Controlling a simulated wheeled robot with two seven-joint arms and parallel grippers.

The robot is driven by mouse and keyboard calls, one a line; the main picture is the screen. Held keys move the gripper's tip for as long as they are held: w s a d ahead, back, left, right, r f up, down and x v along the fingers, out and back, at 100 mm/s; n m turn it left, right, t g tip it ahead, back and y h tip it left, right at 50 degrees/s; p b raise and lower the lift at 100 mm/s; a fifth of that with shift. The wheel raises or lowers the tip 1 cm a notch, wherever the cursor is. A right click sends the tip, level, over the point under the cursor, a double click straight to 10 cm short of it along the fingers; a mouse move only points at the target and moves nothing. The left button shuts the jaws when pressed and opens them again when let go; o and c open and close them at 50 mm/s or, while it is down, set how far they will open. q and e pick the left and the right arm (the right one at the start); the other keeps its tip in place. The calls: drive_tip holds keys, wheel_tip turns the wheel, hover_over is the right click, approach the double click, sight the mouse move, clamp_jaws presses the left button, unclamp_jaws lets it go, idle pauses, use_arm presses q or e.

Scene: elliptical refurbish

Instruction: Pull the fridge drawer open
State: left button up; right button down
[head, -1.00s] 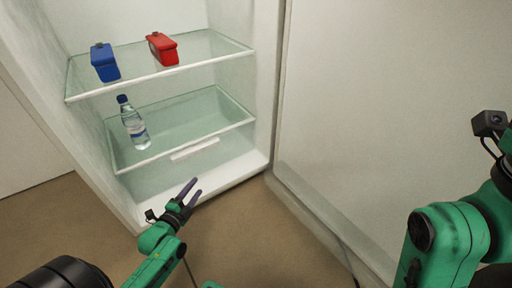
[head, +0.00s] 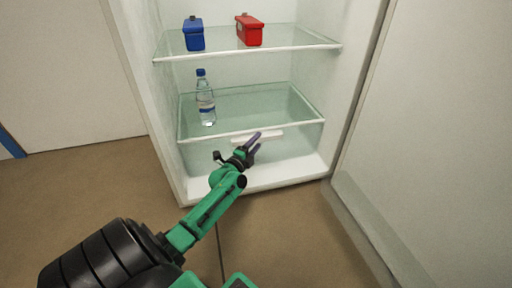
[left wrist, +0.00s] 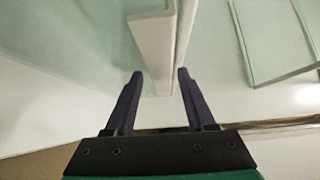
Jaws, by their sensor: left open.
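The fridge drawer (head: 304,142) is a clear greenish box low in the open fridge, with a white handle (head: 275,133) on its front. The drawer looks shut. My left gripper (head: 257,142) is open at the drawer front and overlaps the handle in the head view. In the left wrist view, the open fingers (left wrist: 158,84) point at a white bar, probably the handle (left wrist: 152,45), which lies between their lines. Whether the fingertips reach around it or touch it is not clear. My right gripper is out of view.
A water bottle (head: 205,98) stands at the drawer's left; whether in it or on a pane above is unclear. A blue box (head: 194,38) and a red box (head: 250,32) sit on the upper shelf (head: 290,38). The open fridge door (head: 440,140) bounds the right side.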

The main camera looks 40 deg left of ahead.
use_arm(q)
clamp_jaws()
drive_tip(key=shift+s+d+f, duration=0.1)
drive_tip(key=shift+f, duration=0.05)
idle(1.2)
